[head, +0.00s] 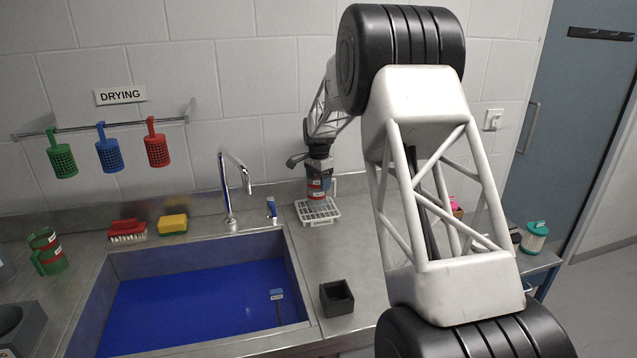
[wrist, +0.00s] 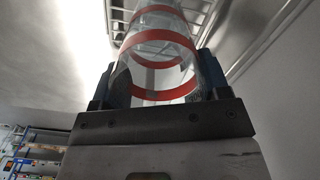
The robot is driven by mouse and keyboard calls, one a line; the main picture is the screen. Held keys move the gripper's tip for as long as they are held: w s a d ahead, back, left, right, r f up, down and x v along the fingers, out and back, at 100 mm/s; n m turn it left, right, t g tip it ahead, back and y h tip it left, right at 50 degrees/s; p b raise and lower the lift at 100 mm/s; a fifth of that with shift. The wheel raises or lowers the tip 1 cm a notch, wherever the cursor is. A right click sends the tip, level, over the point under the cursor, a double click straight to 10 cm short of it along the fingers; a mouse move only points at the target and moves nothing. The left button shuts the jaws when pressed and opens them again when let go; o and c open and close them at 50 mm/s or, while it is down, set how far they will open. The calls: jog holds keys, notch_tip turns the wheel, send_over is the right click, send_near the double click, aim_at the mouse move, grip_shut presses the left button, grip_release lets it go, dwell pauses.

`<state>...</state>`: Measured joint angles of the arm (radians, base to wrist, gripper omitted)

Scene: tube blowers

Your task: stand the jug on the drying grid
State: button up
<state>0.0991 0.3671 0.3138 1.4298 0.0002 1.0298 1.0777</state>
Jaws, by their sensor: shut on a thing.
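The jug (head: 315,190) is clear with red bands and is at the back of the counter, right of the tap. My gripper (head: 319,170) is shut on it from above. In the wrist view the clear jug (wrist: 155,65) with its red rings sits between the two dark fingers. The white drying grid (head: 318,214) is directly under the jug in the head view. The jug looks upright, with its base at or just above the grid; I cannot tell whether it touches. White grid bars also show beyond the jug in the wrist view.
The sink (head: 200,295) with a blue bottom lies left of the grid, with a tall tap (head: 228,190) behind. A dark square holder (head: 337,298) stands on the counter in front. A green jug (head: 48,252) is at far left. Colored baskets hang from a wall rail.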

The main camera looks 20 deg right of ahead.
jog(key=shift+f, duration=0.3)
jog(key=o, duration=1)
jog(key=shift+r, duration=0.15)
notch_tip(320, 180, up, 12)
dwell(0.4)
dwell(0.6)
